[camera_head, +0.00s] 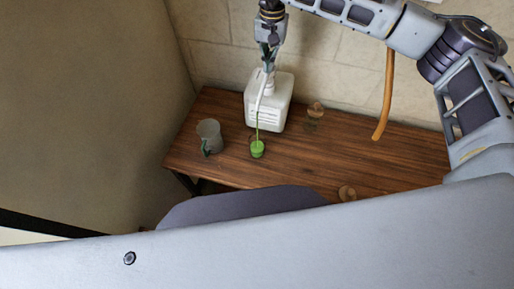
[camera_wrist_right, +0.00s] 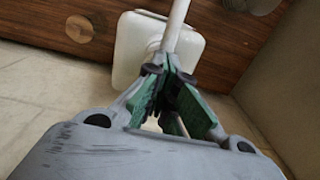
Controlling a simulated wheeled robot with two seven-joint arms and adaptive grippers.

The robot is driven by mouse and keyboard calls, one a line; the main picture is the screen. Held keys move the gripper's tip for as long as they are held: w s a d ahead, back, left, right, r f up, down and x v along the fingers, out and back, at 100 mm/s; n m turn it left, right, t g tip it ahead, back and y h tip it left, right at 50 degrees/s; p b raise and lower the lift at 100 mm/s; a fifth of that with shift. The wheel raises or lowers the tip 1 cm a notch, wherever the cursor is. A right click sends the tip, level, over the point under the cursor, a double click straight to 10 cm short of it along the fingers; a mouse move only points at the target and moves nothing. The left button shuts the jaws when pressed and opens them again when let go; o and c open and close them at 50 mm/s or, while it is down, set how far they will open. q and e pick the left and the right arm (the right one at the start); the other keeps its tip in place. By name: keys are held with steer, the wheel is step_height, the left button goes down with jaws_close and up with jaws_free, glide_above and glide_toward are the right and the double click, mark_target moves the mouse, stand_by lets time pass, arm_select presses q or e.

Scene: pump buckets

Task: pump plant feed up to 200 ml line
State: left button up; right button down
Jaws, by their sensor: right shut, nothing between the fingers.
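A white pump container (camera_head: 268,106) stands on the wooden table near the wall. A thin green stream runs down from its white spout into a small cup holding green liquid (camera_head: 257,149). Level marks on the cup are too small to read. My right gripper (camera_head: 268,66) points down at the top of the pump, shut with nothing between its fingers. In the right wrist view its green-padded fingers (camera_wrist_right: 168,72) are at the white pump tube (camera_wrist_right: 177,25), with the container (camera_wrist_right: 128,50) behind. Whether they touch the pump head is unclear. My left gripper is out of view.
The dark wooden table (camera_head: 300,168) has a grey pitcher (camera_head: 209,132) left of the cup. An orange-brown strip (camera_head: 386,95) hangs over the table's right part.

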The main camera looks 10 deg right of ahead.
steer(key=shift+s+a+f+b, duration=0.1)
steer(key=shift+s+f+b, duration=0.1)
steer(key=shift+f, duration=0.25)
steer(key=shift+s+f+b, duration=0.1)
steer(key=shift+f+b, duration=0.05)
steer(key=shift+f, duration=0.25)
steer(key=shift+r, duration=0.1)
steer(key=shift+w+d+r+p, duration=0.1)
steer(key=shift+w+r+p, duration=0.2)
steer(key=shift+r, duration=0.4)
steer(key=shift+w+d+r+p, duration=0.1)
steer(key=shift+r+p, duration=0.25)
steer(key=shift+r, duration=0.3)
steer(key=shift+r+p, duration=0.4)
steer(key=shift+r, duration=0.75)
steer(key=shift+f, duration=0.2)
